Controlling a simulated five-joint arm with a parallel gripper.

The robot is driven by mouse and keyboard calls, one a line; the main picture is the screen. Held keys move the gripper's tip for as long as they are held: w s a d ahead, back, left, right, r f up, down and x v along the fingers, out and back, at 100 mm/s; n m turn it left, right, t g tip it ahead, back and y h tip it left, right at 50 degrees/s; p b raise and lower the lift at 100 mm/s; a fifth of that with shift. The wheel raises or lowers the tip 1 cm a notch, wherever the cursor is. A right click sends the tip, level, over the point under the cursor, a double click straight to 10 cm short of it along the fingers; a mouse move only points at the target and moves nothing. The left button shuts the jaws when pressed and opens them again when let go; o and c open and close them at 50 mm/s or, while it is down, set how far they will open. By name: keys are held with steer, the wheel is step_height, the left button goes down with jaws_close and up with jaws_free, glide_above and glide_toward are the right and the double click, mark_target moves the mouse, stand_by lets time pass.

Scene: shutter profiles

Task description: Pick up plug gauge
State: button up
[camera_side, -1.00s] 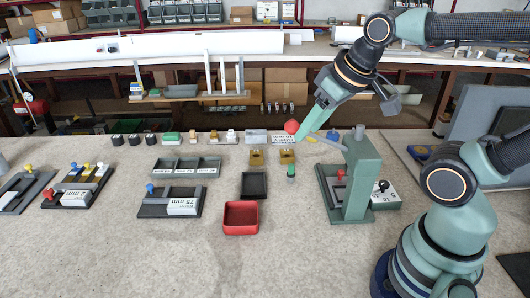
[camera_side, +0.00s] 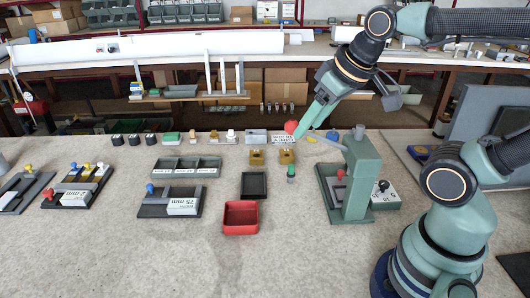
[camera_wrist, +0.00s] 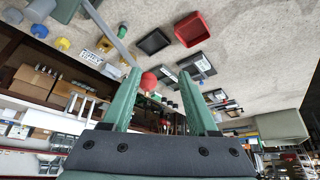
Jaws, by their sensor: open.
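A small upright piece with a green body, which looks like the plug gauge (camera_side: 291,173), stands on the bench beside the black tray, left of the press. In the wrist view a small green spot near the top (camera_wrist: 122,32) appears to be the same piece, beyond the left finger. My gripper (camera_side: 302,126) is above the bench, behind and higher than the gauge, close to the red lever knob (camera_side: 291,127). In the wrist view my gripper (camera_wrist: 159,73) has its fingers wide apart. The red knob (camera_wrist: 148,80) shows between them; contact cannot be told.
The green press (camera_side: 361,180) stands right of the gauge, its lever reaching left above it. The front of the bench is clear.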

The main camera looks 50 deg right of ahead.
step_height(320, 180, up, 4)
steer(key=n+g, duration=0.6)
steer(key=n, duration=0.3)
glide_above(291, 165)
step_height(291, 165, down, 22)
steer(key=shift+a+f, duration=0.1)
steer(key=shift+f, duration=2.95)
jaws_close()
